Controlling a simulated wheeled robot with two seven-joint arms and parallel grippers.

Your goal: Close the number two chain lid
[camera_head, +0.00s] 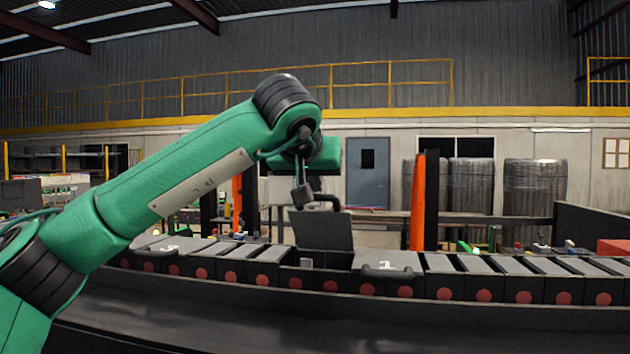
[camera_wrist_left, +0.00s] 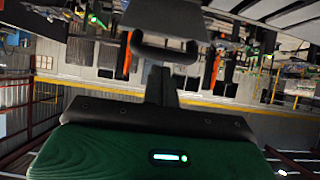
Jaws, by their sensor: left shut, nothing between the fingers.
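The drag chain (camera_head: 272,254) runs across the head view with dark links and grey lids. One lid (camera_head: 323,231) in the middle stands open, nearly upright, with a dark handle (camera_head: 328,200) at its top. Its number cannot be read. My left gripper (camera_head: 302,196) is shut and empty, pointing down beside the handle at the lid's upper left; whether it touches cannot be told. In the left wrist view my gripper (camera_wrist_left: 161,84) is shut just short of the handle (camera_wrist_left: 166,50), with the lid (camera_wrist_left: 170,17) beyond. My right gripper is out of view.
A closed lid with a handle (camera_head: 388,265) lies flat to the right, and another (camera_head: 160,245) lies to the left. An orange post (camera_head: 418,200) stands behind the chain. A dark flat surface (camera_head: 250,325) in front is clear.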

